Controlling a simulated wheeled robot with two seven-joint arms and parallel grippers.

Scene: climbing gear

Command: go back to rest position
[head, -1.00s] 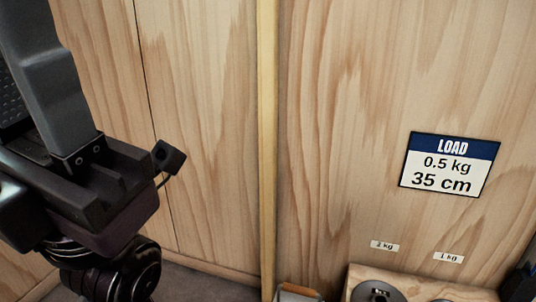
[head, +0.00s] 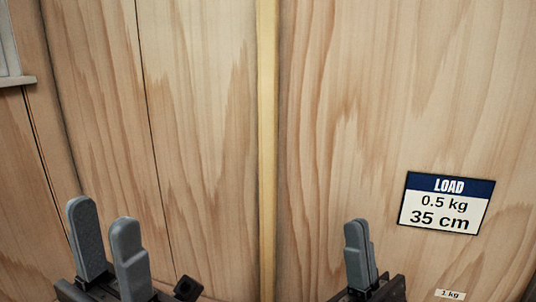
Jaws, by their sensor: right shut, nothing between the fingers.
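My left gripper (head: 104,217) points up at the lower left of the head view. Its two grey fingers stand apart with nothing between them. My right gripper (head: 357,226) points up at the lower middle right. Its two grey fingers are together and hold nothing. Both grippers are in front of the wooden wall and touch nothing that I can see. Their lower parts are cut off by the bottom edge.
A wooden panel wall (head: 200,110) fills the view, with a pale vertical batten (head: 267,130). A LOAD sign (head: 445,203) reads 0.5 kg, 35 cm. A small 1 kg label (head: 450,295) is below. A pale frame (head: 18,80) shows at the upper left.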

